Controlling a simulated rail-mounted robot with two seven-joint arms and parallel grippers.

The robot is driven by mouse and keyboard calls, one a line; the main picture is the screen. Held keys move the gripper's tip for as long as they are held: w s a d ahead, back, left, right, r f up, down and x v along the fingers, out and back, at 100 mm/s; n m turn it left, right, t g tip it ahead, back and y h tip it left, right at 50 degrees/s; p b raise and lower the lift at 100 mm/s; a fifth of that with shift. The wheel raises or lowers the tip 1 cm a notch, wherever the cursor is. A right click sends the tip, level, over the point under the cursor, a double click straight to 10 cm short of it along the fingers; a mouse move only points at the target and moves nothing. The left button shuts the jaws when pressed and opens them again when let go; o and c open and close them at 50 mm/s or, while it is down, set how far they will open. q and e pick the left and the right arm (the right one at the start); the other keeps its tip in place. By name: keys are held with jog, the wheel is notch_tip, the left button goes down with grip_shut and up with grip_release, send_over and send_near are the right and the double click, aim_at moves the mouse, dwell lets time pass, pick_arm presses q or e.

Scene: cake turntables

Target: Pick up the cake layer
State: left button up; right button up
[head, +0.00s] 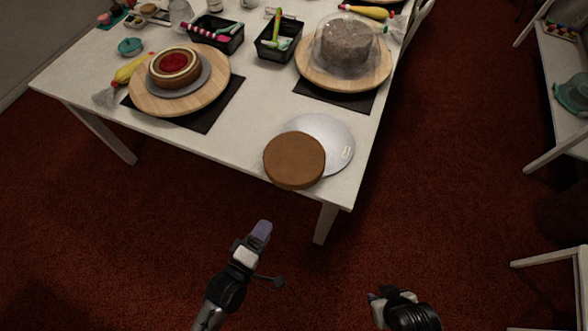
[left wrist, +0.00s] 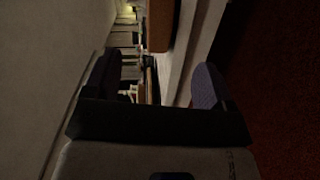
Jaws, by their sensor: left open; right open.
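A round brown cake layer (head: 294,160) lies at the table's front right corner, partly over a silver round board (head: 334,142). Its near edge is close to the table's front edge. My left gripper (head: 262,232) is in front of the table, apart from the cake layer and below it in the head view. In the left wrist view the left gripper (left wrist: 155,88) has its two fingers apart with nothing held, and a brown edge, likely the cake layer (left wrist: 160,25), shows beyond them. My right gripper (head: 376,300) is at the bottom right, over the floor, away from the table; its fingers are barely visible.
A turntable (head: 216,88) with a small red-topped cake stands at the left. Another turntable (head: 306,72) carries a grey cake under a clear dome. Black trays (head: 217,36) with tools sit behind. The white table (head: 250,130) is clear between the turntables and the cake layer.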

pick_arm(q)
jog(key=f+n, duration=0.1)
jog(key=b, duration=0.3)
send_near(290, 188)
jog(key=x, duration=0.4)
jog(key=shift+t, duration=0.4)
jog(key=x, duration=0.1)
jog(key=b+x, duration=0.1)
jog(key=x, duration=0.2)
jog(key=shift+w+d+f, duration=0.15)
jog(key=shift+d+f, duration=0.05)
jog(key=shift+f, duration=0.1)
jog(key=shift+w+d+b, duration=0.25)
jog(key=shift+w+b, duration=0.05)
jog(key=shift+w, duration=0.05)
pick_arm(e)
notch_tip(290, 188, down, 6)
jog(key=shift+r, duration=0.25)
jog(key=shift+a, duration=0.1)
pick_arm(q)
jog(key=c, duration=0.8)
jog(key=shift+r, duration=0.15)
jog(key=c, duration=0.5)
